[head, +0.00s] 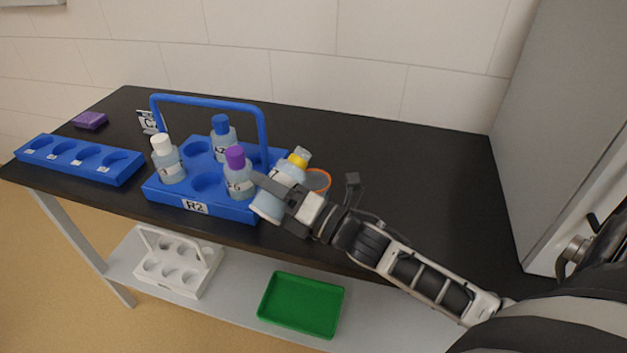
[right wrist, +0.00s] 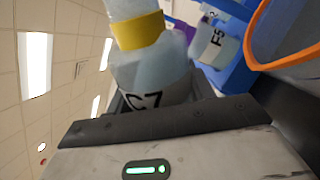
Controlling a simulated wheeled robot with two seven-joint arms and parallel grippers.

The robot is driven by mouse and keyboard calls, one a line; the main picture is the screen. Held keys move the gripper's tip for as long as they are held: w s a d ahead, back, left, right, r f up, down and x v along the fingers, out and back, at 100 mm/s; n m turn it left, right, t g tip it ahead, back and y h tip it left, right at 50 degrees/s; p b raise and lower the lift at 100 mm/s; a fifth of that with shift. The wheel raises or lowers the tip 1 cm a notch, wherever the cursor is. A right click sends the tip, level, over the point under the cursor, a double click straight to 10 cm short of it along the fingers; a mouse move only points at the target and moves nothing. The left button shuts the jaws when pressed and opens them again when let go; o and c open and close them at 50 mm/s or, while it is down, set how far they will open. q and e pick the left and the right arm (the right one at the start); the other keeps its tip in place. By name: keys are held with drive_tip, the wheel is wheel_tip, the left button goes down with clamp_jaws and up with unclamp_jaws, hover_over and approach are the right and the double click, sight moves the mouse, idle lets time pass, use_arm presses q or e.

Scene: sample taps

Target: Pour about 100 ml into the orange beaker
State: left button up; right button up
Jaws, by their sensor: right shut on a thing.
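My right gripper (head: 283,193) is shut on a pale bottle (head: 268,207) with a yellow band near its top. In the right wrist view this bottle (right wrist: 150,78) carries the label C7. In the head view it leans with its top to the right, toward the orange beaker. The orange beaker (head: 319,180) stands behind the bottle and gripper; mostly its orange rim shows. Its rim also shows in the right wrist view (right wrist: 257,45), apart from the bottle. I cannot see the beaker's contents or any stream. My left gripper is not in view.
A blue rack (head: 163,200) marked R2, with a tall handle, holds white-, blue- and purple-capped bottles left of my gripper. A low blue rack (head: 120,174) and a purple block (head: 90,120) are farther left. The black table (head: 420,170) is clear at right. A green tray (head: 300,305) lies below.

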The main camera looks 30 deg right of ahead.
drive_tip(key=shift+f+m, duration=0.3)
drive_tip(key=shift+f+b, duration=0.3)
drive_tip(key=shift+b, duration=0.25)
drive_tip(key=shift+a+f+m+b, duration=0.1)
drive_tip(key=shift+f+m+b, duration=0.2)
drive_tip(key=shift+f+m, duration=0.1)
drive_tip(key=shift+s+a+m+t+h, duration=0.1)
drive_tip(key=shift+m+t+h, duration=0.25)
drive_tip(key=shift+m, duration=0.65)
idle(0.6)
drive_tip(key=shift+d+r+m+h+p, duration=0.25)
drive_tip(key=shift+r+m+p, duration=0.2)
drive_tip(key=shift+m, duration=0.25)
drive_tip(key=shift+d+r+m+h+p, duration=0.1)
drive_tip(key=shift+d+r+m+p, duration=0.2)
drive_tip(key=shift+m+p, duration=0.35)
idle(2.1)
drive_tip(key=shift+a, duration=0.1)
